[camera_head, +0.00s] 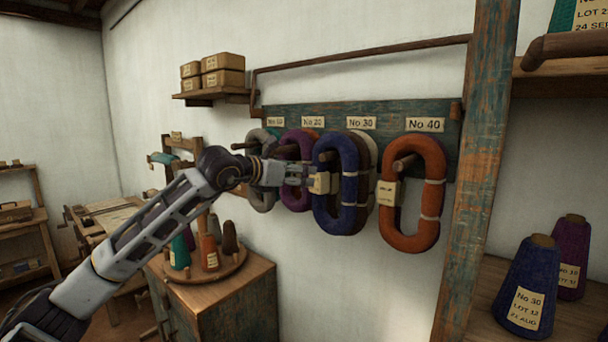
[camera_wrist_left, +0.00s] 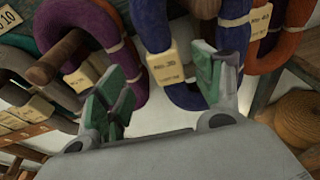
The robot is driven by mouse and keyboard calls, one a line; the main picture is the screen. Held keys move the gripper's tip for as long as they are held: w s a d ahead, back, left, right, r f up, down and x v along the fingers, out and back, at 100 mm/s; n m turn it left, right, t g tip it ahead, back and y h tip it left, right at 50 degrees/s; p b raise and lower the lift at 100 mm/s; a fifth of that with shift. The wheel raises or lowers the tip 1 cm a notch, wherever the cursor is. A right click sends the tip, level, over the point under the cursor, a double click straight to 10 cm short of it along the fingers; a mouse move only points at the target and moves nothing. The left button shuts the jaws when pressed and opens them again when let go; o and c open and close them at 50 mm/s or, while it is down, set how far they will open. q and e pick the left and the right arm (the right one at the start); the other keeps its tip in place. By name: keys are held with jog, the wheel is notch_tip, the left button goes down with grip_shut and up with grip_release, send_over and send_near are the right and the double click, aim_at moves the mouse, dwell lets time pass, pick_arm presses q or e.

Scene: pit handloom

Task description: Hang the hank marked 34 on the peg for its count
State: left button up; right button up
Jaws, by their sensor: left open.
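A blue hank (camera_head: 351,215) hangs on the peg under the No 30 label (camera_head: 361,122), in front of a pale hank (camera_head: 371,150). A cream tag (camera_head: 320,183) is on its left side; I cannot read it for sure. In the left wrist view the blue hank (camera_wrist_left: 152,22) and its tag (camera_wrist_left: 172,66) show beyond my fingers. My left gripper (camera_head: 302,176) is close in front of the blue hank's left side. In the wrist view its green-padded fingers (camera_wrist_left: 165,85) are apart with nothing held between them. My right gripper is in neither view.
A grey hank (camera_head: 262,172), a purple hank (camera_head: 299,197) and an orange hank (camera_head: 430,215) hang on the neighbouring pegs of the green board (camera_head: 450,108). A wooden post (camera_head: 480,150) stands to the right. A cabinet with cones (camera_head: 230,275) stands below.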

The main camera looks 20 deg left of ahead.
pick_arm(q)
jog(key=shift+v, duration=2.1)
